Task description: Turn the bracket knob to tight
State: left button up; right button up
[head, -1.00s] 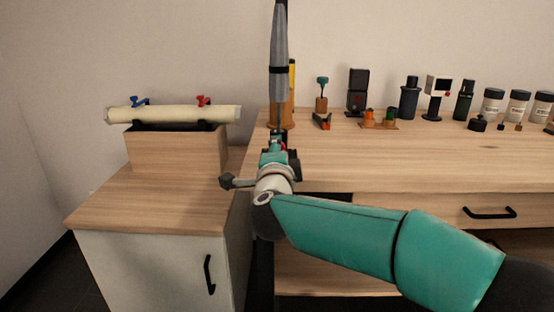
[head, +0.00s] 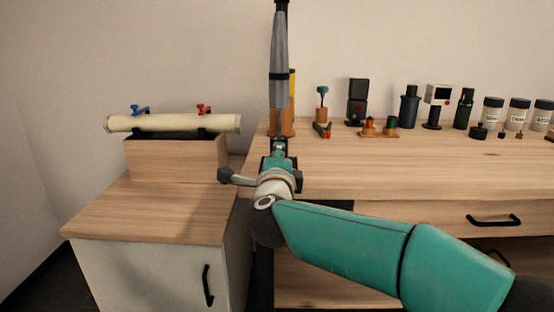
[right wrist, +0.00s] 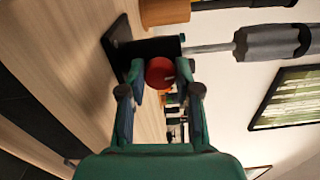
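A round red knob (right wrist: 159,73) sits on a black bracket (right wrist: 150,48) at the foot of a grey pole in the right wrist view. The pole (head: 279,60) rises upright at the back left of the table in the head view. My right gripper (right wrist: 160,72) is open, with one finger on each side of the knob. I cannot tell whether either finger touches it. In the head view my right gripper (head: 279,150) is in front of the pole's foot and hides the knob. My left gripper is not in view.
The wooden table (head: 400,165) is clear in front. Along its back stand an orange-and-yellow item (head: 290,118), a black box-shaped device (head: 357,105) and several jars (head: 492,112). On the left, a low cabinet (head: 150,212) carries a rolled tube (head: 172,123) on a wooden box.

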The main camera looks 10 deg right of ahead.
jog(key=o, duration=0.5)
jog(key=shift+d+f, duration=0.1)
jog(key=shift+f, duration=0.2)
jog(key=shift+c, duration=0.2)
jog(key=shift+r, duration=0.1)
